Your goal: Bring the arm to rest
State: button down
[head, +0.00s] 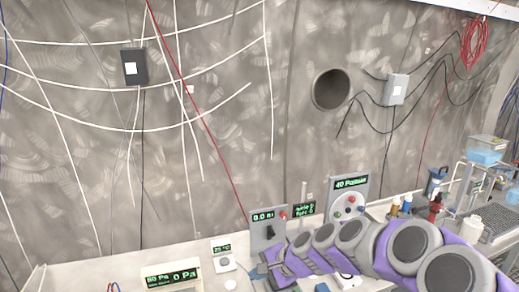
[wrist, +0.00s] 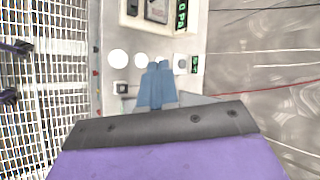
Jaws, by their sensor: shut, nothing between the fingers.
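My purple and grey arm (head: 350,237) reaches in from the lower right of the head view, low over the bench. My gripper (wrist: 158,68) shows in the wrist view with its blue fingers together and nothing between them. It is over the pale bench surface, near a row of round white spots. In the head view the arm's far end is by the small instruments at the bench's front, and the fingers are hard to make out there.
The bench holds a 0 Pa display (head: 172,276), a 25 °C meter (head: 223,257), a 0.0 panel (head: 268,230) and a 40 panel (head: 349,197). The wall carries cables and two boxes. Grating (wrist: 50,80) lies beside the bench.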

jog(key=s+d+r+n+g+h, duration=0.1)
jog(key=s+r+n+g, duration=0.15)
jog(key=s, duration=0.55)
jog(key=s+d+r+n+g+h, duration=0.15)
jog(key=s+n, duration=0.25)
jog(key=s, duration=0.4)
jog(key=s+d+n+h, duration=0.1)
jog(key=s+d+h, duration=0.1)
jog(key=s+d, duration=0.2)
jog(key=s+d+f+n+g+h, duration=0.1)
jog(key=s+d, duration=0.3)
jog(key=s, duration=0.6)
jog(key=s+d+f+n+g+h, duration=0.1)
jog(key=s+d+h, duration=0.1)
jog(key=s+d, duration=0.2)
jog(key=s, duration=0.3)
jog(key=shift+s+h, duration=0.15)
jog(key=shift+h, duration=0.2)
